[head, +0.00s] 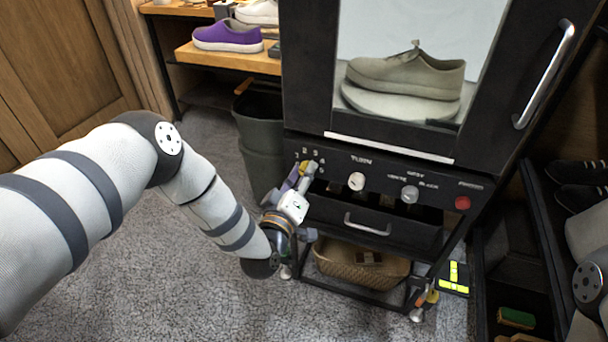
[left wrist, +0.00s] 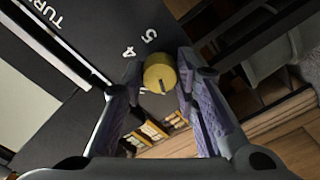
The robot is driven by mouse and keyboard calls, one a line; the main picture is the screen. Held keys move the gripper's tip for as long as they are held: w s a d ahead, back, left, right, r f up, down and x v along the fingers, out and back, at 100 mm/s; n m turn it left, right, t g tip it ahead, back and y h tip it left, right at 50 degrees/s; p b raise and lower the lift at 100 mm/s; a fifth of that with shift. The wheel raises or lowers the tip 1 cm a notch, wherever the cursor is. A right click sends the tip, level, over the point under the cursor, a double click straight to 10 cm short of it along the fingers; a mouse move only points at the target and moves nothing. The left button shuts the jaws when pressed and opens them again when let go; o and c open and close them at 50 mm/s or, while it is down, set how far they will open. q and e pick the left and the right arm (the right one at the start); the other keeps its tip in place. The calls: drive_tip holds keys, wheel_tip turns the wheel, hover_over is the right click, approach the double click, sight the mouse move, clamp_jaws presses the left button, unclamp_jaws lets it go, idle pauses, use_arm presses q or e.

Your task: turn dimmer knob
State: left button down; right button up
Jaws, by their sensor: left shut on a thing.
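The brass-coloured dimmer knob (left wrist: 160,73) sits on the black panel between my left gripper's fingertips in the left wrist view. The printed numbers 4 and 5 show beside it, and its face carries a dark mark. In the head view my left gripper (head: 305,175) is at the left end of the panel (head: 332,175), shut on the knob, and covers most of it. My right arm (head: 590,285) shows only at the right edge, and its gripper is out of view.
A white knob (head: 356,181), a grey knob (head: 410,194) and a red button (head: 462,203) lie to the right on the panel. Above, a grey sneaker (head: 408,75) stands on a white turntable (head: 385,104). A drawer handle (head: 367,225) and wicker basket (head: 350,265) are below.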

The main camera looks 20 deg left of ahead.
idle(0.3)
use_arm(q)
drive_tip(key=c, duration=1.3)
unclamp_jaws()
drive_tip(key=s, duration=1.2)
drive_tip(key=shift+a, duration=0.15)
